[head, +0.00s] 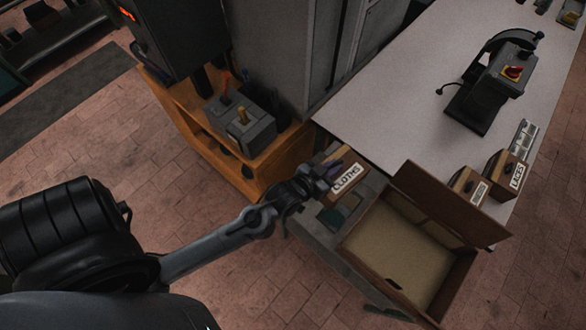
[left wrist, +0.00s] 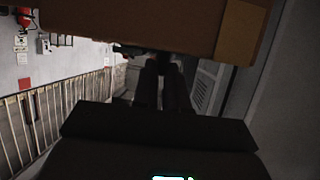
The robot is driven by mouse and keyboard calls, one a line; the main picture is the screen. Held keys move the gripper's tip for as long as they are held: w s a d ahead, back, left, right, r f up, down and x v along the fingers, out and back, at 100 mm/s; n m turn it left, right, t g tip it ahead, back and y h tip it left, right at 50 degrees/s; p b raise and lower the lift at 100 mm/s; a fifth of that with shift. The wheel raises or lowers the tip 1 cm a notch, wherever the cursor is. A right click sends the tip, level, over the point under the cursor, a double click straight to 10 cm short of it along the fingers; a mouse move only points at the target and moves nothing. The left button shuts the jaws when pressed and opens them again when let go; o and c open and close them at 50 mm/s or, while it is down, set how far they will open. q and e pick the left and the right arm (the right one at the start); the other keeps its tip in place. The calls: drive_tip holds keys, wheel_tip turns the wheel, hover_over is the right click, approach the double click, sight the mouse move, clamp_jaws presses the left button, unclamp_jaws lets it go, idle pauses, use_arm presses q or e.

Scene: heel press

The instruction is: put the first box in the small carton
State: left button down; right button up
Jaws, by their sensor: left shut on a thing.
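My left gripper (head: 326,174) is shut on a brown box with a white label reading CLOTHS (head: 347,179). The box is at the left of the open carton (head: 460,287), near the front corner of the white table. In the left wrist view the held box (left wrist: 150,25) fills the top, with my gripper fingers (left wrist: 165,80) below it. The carton is brown, with one flap raised on its table side; its visible floor looks bare. My right gripper is not in view.
Two small labelled boxes, one reading FILES (head: 507,176) and one hard to read (head: 467,187), stand on the white table (head: 400,95) beyond the carton flap. A black device (head: 490,90) stands farther back. An orange bench (head: 240,165) with a grey block is at left.

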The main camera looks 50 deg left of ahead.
use_arm(q)
drive_tip(key=f, duration=0.1)
drive_tip(key=f+b, duration=0.1)
drive_tip(key=f, duration=0.1)
drive_tip(key=shift+w+a+y, duration=0.1)
drive_tip(key=shift+a+y, duration=0.2)
drive_tip(key=shift+n+y, duration=0.3)
drive_tip(key=shift+n, duration=0.2)
drive_tip(key=w+f+b, duration=0.1)
drive_tip(key=f+b, duration=0.1)
drive_tip(key=w+f+b, duration=0.1)
drive_tip(key=f+b, duration=0.2)
drive_tip(key=w+f+b, duration=0.2)
drive_tip(key=b, duration=0.1)
drive_tip(key=shift+w+a+f, duration=0.1)
drive_tip(key=shift+a+f, duration=0.25)
drive_tip(key=w+f+b, duration=0.5)
drive_tip(key=b, duration=0.3)
drive_tip(key=s+a+f, duration=0.7)
drive_tip(key=a+f, duration=0.1)
drive_tip(key=f, duration=0.3)
drive_tip(key=shift+s+n+y+p, duration=0.15)
drive_tip(key=shift+n+y+p, duration=0.15)
drive_tip(key=shift+y+p, duration=0.1)
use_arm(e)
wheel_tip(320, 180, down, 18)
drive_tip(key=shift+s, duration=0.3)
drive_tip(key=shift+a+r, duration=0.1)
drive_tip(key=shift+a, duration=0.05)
